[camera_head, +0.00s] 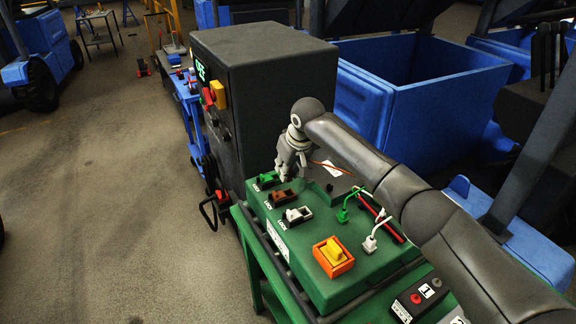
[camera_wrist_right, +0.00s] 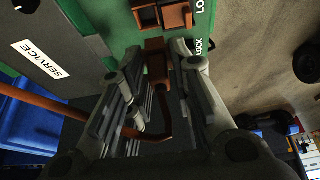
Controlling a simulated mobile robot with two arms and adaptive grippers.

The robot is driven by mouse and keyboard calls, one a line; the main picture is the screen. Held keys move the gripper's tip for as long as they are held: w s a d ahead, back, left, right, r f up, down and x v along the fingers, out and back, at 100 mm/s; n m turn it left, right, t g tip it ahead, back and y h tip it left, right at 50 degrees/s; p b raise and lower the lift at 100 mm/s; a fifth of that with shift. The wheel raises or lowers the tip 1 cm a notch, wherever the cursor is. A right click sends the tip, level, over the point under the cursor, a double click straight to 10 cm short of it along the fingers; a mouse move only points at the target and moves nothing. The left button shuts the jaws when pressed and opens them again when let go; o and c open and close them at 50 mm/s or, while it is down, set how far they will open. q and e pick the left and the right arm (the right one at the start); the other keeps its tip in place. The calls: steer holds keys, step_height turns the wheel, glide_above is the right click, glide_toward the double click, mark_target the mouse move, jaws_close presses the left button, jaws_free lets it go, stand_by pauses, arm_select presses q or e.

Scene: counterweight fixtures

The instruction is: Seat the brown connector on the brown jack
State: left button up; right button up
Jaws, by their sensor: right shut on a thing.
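The brown connector (camera_wrist_right: 157,66) is between the fingers of my right gripper (camera_wrist_right: 157,60) in the right wrist view, its brown cable trailing back between them. My right gripper (camera_head: 287,172) is shut on it above the green panel in the head view, where the fingers hide the connector. The brown jack (camera_head: 284,197) sits on the panel between the green and white jacks. It also shows in the right wrist view (camera_wrist_right: 174,14), just beyond the connector tip, with a small gap apparent in the picture. My left gripper is not in view.
On the green panel (camera_head: 312,292) are a green jack (camera_head: 267,180), a white jack (camera_head: 298,215), and an orange box with a yellow switch (camera_head: 334,253). A green connector (camera_head: 342,215) and a white connector (camera_head: 370,244) rest to the right. A dark cabinet (camera_head: 265,90) stands behind.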

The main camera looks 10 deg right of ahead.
mark_target(290, 176)
steer(key=shift+f+b, duration=0.3)
steer(key=shift+f, duration=2.05)
steer(key=shift+w+d, duration=0.25)
steer(key=shift+w, duration=0.25)
steer(key=shift+p, duration=0.6)
steer(key=shift+f, duration=0.2)
steer(key=shift+f, duration=0.6)
